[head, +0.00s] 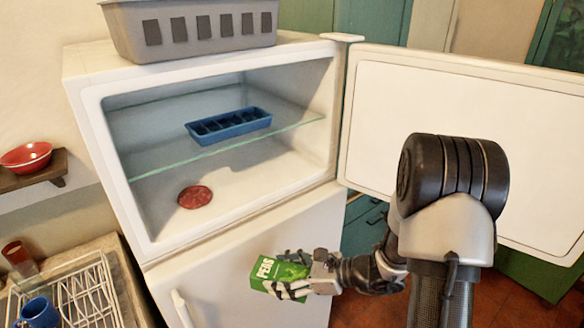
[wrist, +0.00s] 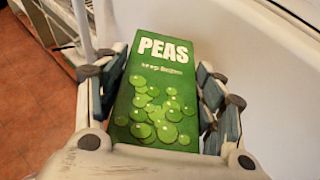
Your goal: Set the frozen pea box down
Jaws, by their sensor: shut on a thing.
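The frozen pea box (head: 279,270) is a green carton with white "PEAS" lettering and pictured peas. My gripper (head: 293,275) is shut on it, with fingers on both long sides. In the wrist view the box (wrist: 158,85) sits between the two fingers of my gripper (wrist: 158,95), its printed face toward the camera. In the head view the box is in front of the lower fridge door, below the open freezer compartment (head: 160,228). I cannot tell how far it is from the door.
A glass shelf (head: 160,166) in the freezer holds a blue ice tray (head: 228,125). A round red item (head: 195,197) lies on the freezer floor, which is otherwise clear. The freezer door (head: 440,110) stands open right. A dish rack (head: 85,295) is lower left.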

